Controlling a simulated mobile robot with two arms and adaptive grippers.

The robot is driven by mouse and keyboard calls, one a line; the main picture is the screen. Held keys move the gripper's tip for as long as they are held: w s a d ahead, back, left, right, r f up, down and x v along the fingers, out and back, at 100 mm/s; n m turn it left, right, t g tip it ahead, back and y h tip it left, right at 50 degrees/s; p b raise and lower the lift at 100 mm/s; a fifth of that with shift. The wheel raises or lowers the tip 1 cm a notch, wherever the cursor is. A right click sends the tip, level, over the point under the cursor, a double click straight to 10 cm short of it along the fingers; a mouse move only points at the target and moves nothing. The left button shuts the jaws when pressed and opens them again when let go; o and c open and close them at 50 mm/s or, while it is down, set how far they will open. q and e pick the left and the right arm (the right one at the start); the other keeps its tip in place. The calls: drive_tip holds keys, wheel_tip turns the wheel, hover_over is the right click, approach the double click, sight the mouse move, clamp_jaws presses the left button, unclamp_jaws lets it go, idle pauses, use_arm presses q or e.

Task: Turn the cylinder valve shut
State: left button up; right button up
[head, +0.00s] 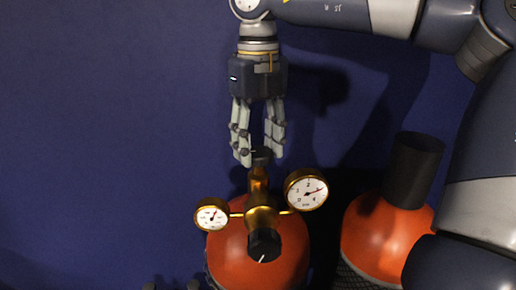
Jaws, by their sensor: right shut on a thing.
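An orange gas cylinder (285,255) stands at the bottom middle. A brass valve and regulator (261,217) sit on its top, with a small black knob (262,153) at the upper end. My right gripper (258,155) points down from above, its fingers closed around this knob, partly covering it. A larger black knob (264,245) with a white mark faces the camera on the front of the regulator. Small dark parts at the bottom edge may be my left gripper; too little shows to tell its state.
A round gauge (212,215) sits left of the regulator and a larger one (306,190) right of it. A second orange cylinder (385,240) with a black cap (413,165) stands to the right, near my arm. The dark blue wall (100,120) area at left is clear.

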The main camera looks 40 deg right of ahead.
drive_tip(key=m+b, duration=0.1)
drive_tip(key=m, duration=0.2)
drive_tip(key=shift+f+m, duration=0.1)
drive_tip(key=shift+m, duration=0.3)
drive_tip(key=m+b, duration=0.1)
drive_tip(key=m, duration=0.2)
drive_tip(key=shift+m, duration=0.3)
drive_tip(key=m, duration=1)
drive_tip(key=shift+m, duration=0.4)
drive_tip(key=o, duration=1.1)
drive_tip(key=shift+c, duration=0.2)
